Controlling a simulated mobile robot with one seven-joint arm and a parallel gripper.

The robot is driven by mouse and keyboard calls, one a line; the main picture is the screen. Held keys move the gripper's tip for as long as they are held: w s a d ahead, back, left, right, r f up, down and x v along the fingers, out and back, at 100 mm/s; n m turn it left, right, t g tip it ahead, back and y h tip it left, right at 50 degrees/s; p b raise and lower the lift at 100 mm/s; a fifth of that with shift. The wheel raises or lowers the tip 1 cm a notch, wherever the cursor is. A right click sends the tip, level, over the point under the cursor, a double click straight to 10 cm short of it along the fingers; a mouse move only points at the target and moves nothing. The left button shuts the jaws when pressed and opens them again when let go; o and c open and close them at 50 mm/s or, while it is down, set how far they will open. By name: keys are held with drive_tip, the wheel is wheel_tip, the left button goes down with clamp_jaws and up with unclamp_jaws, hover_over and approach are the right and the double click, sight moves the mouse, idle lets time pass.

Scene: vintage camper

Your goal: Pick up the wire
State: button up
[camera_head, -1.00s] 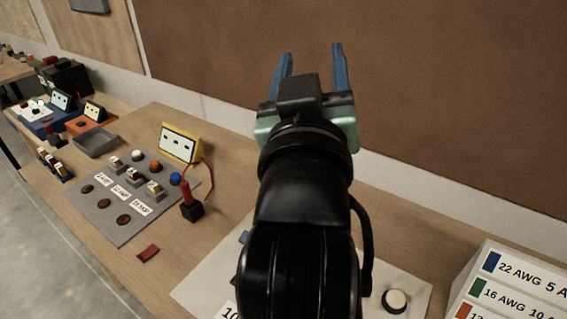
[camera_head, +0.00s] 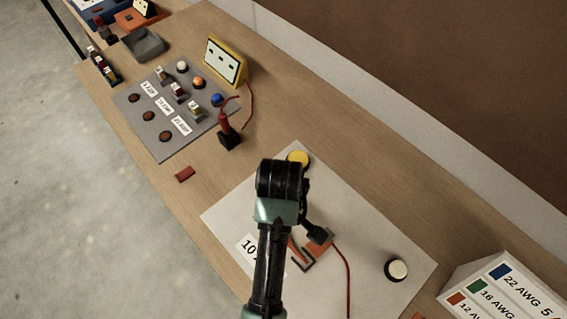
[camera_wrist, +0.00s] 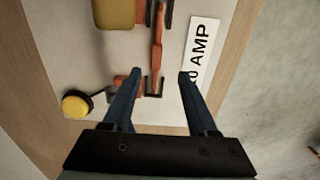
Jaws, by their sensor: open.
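A thin red wire (camera_head: 347,275) curves over the pale board (camera_head: 385,236) in the head view, right of my arm. Beside it, an orange-red piece (camera_head: 302,254) lies near a black block. I cannot tell whether this strip is part of the wire. My gripper (camera_wrist: 160,73) is open and empty, its blue fingers apart on either side of the strip's lower end.
The board carries a "10 AMP" label (camera_wrist: 198,52), a yellow button (camera_head: 298,158) and a white button (camera_head: 397,269). A yellow block (camera_wrist: 115,12) is near the strip. Left are a grey switch panel (camera_head: 150,108) and a yellow meter (camera_head: 226,62); right is an AWG box (camera_head: 505,290).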

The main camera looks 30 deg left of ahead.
sight(296, 252)
drive_tip(key=shift+w+d+f+p, duration=0.15)
drive_tip(key=shift+f+p, duration=0.2)
drive_tip(key=shift+f, duration=1.55)
drive_tip(key=shift+w+f+p, duration=0.1)
drive_tip(key=shift+f+p, duration=0.25)
drive_tip(key=shift+f, duration=1.5)
drive_tip(key=shift+c, duration=0.3)
clamp_jaws()
